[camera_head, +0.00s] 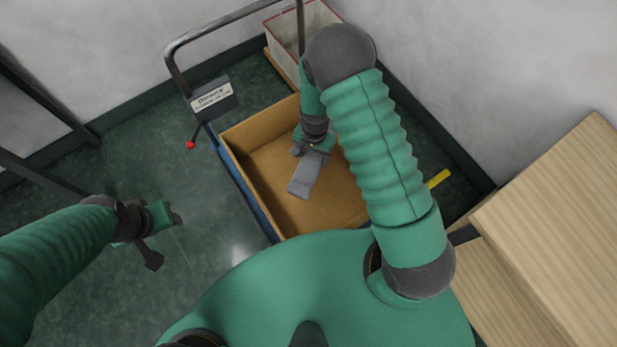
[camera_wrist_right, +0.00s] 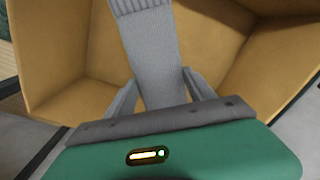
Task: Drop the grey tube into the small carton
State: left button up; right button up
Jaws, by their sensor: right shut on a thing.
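My right gripper (camera_head: 313,146) is shut on a grey ribbed knitted tube (camera_head: 303,180) and holds it over the open carton (camera_head: 235,162). In the right wrist view the tube (camera_wrist_right: 152,60) sticks out between the two grey fingers, with the carton's tan inside (camera_wrist_right: 60,50) behind it. I cannot tell exactly how high the tube is above the carton floor. The part of the tube between the fingers is partly hidden. My left gripper (camera_head: 165,237) is at the left over the floor, empty, with its fingers apart.
The carton stands on a blue-edged trolley (camera_head: 246,190) with a dark push handle (camera_head: 215,28) and a label box (camera_head: 212,98). A white red-rimmed bin (camera_head: 290,32) stands behind. Wooden furniture (camera_head: 560,200) is at the right. The left floor is clear.

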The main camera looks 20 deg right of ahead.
jog(key=shift+a+r, duration=0.1)
jog(key=shift+a, duration=0.3)
jog(key=o, duration=1.5)
jog(key=shift+a, duration=0.2)
jog(key=shift+o, duration=0.2)
jog(key=shift+d, duration=0.35)
jog(key=shift+r, duration=0.15)
pick_arm(q)
jog(key=r+p, duration=0.1)
jog(key=a+r+p, duration=0.1)
jog(key=r+p, duration=0.1)
pick_arm(e)
notch_tip(320, 180, up, 16)
jog(key=shift+r, duration=0.2)
pick_arm(q)
jog(key=shift+w+p+v, duration=0.25)
jog(key=shift+p+v, duration=0.85)
jog(key=shift+p, duration=0.15)
jog(key=shift+w+p+v, duration=0.25)
jog(key=shift+p+v, duration=0.85)
jog(key=shift+p, duration=0.1)
pick_arm(e)
jog(key=s+a+r+n+t, duration=0.2)
jog(key=s+r+n, duration=0.7)
jog(key=r, duration=0.2)
jog(key=shift+s+n+t, duration=0.3)
jog(key=shift+s+n, duration=0.1)
